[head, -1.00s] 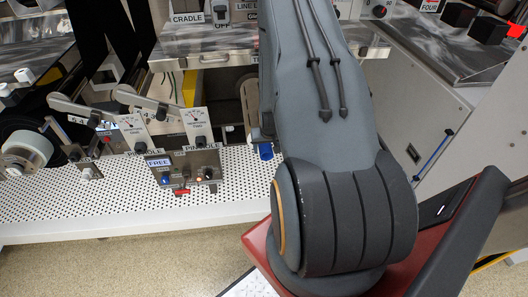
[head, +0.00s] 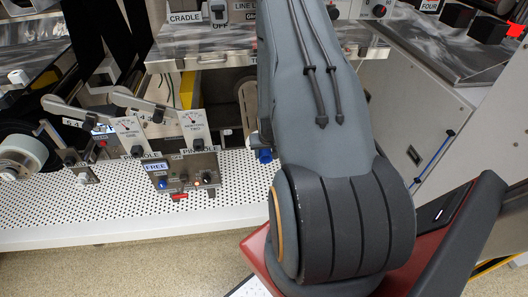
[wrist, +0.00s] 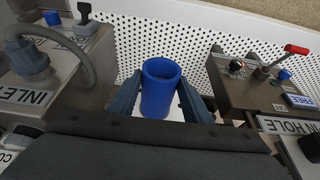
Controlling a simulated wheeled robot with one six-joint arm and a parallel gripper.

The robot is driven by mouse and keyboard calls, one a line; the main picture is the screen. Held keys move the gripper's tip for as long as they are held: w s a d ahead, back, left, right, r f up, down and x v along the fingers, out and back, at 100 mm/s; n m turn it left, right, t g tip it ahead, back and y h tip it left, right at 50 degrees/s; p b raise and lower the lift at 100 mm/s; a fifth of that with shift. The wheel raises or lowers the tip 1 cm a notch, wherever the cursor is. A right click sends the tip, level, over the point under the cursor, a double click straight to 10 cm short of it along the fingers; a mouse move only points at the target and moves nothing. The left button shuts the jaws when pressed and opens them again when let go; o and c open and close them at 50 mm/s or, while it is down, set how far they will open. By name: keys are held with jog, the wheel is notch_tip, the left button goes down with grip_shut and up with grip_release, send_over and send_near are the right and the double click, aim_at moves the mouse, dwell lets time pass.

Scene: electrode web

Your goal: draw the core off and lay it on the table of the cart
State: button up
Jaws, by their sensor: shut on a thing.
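In the wrist view the core, a hollow blue cylinder (wrist: 160,88), stands between the two fingers of my gripper (wrist: 156,98), which is shut on it. Its open end faces the camera, and no shaft shows inside it. A white perforated surface (wrist: 170,40) lies beyond it; I cannot tell the gap between them. In the head view a small blue piece (head: 264,156) shows at the left edge of my arm, probably the core. My arm hides most of my gripper there. I cannot tell which surface is the cart's table.
A metal control box (head: 185,175) with a FREE label and a red lever stands left of my arm. A steel shelf (head: 215,48) lies behind.

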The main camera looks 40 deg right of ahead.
jog(key=shift+s+a+p, duration=0.3)
jog(key=shift+s+a, duration=0.1)
jog(key=shift+s, duration=0.25)
dwell(0.4)
jog(key=s+a+p, duration=0.2)
jog(key=s+a, duration=0.2)
jog(key=s, duration=0.2)
jog(key=shift+s, duration=0.2)
dwell(1.1)
